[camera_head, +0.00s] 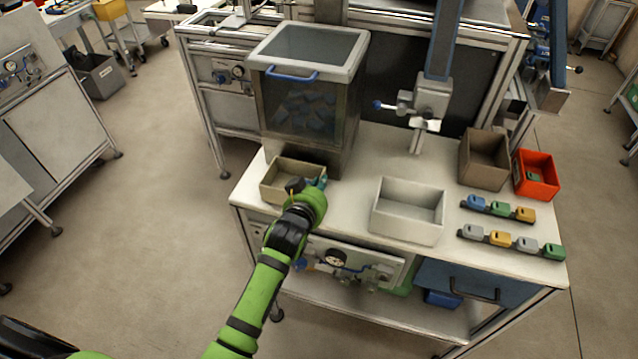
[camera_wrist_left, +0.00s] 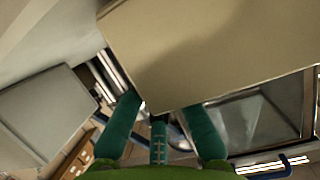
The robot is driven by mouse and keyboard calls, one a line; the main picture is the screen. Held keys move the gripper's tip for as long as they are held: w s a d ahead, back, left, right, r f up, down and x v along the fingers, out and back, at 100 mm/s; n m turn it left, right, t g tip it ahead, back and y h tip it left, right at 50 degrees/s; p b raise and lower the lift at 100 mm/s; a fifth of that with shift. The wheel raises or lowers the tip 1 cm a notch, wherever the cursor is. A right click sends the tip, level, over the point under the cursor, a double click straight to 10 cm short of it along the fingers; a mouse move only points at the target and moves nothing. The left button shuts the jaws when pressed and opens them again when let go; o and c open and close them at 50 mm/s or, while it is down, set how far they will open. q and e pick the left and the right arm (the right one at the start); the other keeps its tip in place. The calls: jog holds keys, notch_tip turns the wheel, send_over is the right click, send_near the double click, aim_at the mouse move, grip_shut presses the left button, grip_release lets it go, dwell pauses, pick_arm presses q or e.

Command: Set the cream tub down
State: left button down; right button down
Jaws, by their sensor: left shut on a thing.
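The cream tub (camera_head: 274,196) is at the left end of the pale workbench (camera_head: 345,200), in front of the clear-walled hopper. My left gripper (camera_head: 318,184) is at the tub's right front side, with its teal fingers shut on the tub wall. The arm hides part of the tub's front. I cannot tell whether its base touches the bench. My right gripper is not in view.
The hopper (camera_head: 305,105) with blue-grey pieces stands close behind. A white tub (camera_head: 407,226) is to the right, with bare bench between. Farther right are a brown bin (camera_head: 483,160), a red bin (camera_head: 536,178) and rows of small coloured blocks (camera_head: 500,238).

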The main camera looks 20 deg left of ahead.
pick_arm(q)
jog(key=shift+f, duration=0.2)
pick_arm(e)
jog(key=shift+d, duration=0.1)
pick_arm(q)
jog(key=c, duration=1.4)
grip_release()
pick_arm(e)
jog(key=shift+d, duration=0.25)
pick_arm(q)
jog(key=shift+o, duration=0.2)
